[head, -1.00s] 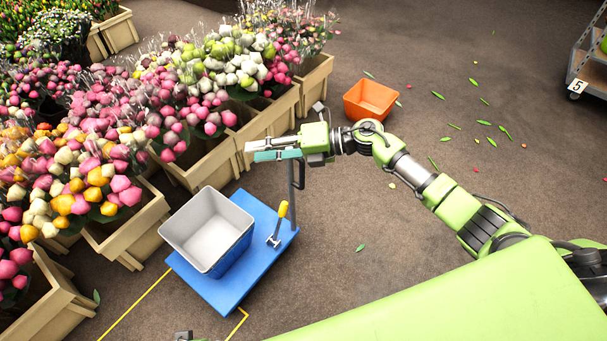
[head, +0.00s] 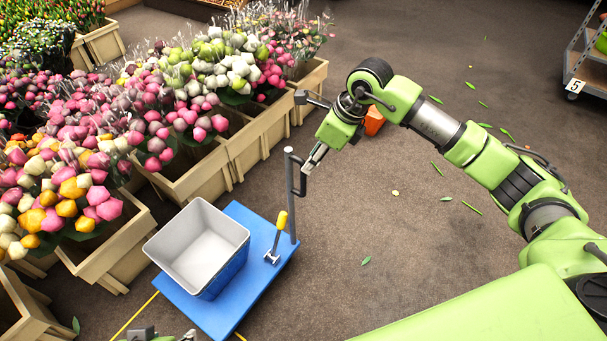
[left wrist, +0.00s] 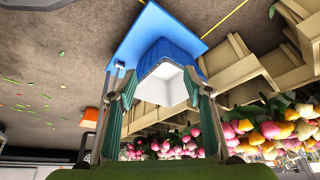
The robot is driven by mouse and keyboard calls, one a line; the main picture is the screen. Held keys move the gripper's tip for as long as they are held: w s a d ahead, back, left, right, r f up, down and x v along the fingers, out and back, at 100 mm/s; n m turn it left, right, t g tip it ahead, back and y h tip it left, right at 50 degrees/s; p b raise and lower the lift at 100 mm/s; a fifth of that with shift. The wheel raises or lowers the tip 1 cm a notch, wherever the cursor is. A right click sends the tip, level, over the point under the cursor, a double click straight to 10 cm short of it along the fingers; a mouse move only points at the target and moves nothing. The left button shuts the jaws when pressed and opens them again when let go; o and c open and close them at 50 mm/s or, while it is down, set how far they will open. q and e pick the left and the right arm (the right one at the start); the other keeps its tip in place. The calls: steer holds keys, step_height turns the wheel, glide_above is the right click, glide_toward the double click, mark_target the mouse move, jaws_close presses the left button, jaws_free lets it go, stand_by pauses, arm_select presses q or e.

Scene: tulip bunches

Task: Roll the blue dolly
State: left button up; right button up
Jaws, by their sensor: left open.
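The blue dolly (head: 262,232) stands on the floor left of centre in the head view, with a blue bin (head: 195,245) with a pale inside on it. A yellow-handled lever (head: 280,228) and a grey upright handle post (head: 291,190) rise at its right side. My right gripper (head: 311,162) points down right at the top of the post; its fingers are small and partly hidden, and I cannot tell whether they grip. My left gripper (left wrist: 163,92) is open and empty in the left wrist view, with the dolly (left wrist: 150,28) and bin (left wrist: 172,72) beyond its fingers.
Wooden planters (head: 262,135) full of tulip bunches line the left side. An orange crate (head: 374,122) is partly hidden behind my right arm. A cart marked 5 (head: 578,75) stands at the upper right. Floor right of the dolly is open, with scattered leaves.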

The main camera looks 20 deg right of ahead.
steer(key=b+x, duration=0.1)
steer(key=x, duration=0.6)
arm_select(q)
steer(key=w+d+r+t+h, duration=0.1)
steer(key=w+r+t, duration=0.3)
steer(key=w, duration=0.4)
steer(key=shift+d, duration=0.85)
arm_select(e)
steer(key=shift+w+f, duration=0.1)
steer(key=shift+f, duration=0.05)
arm_select(q)
steer(key=shift+w, duration=0.1)
arm_select(e)
jaws_close()
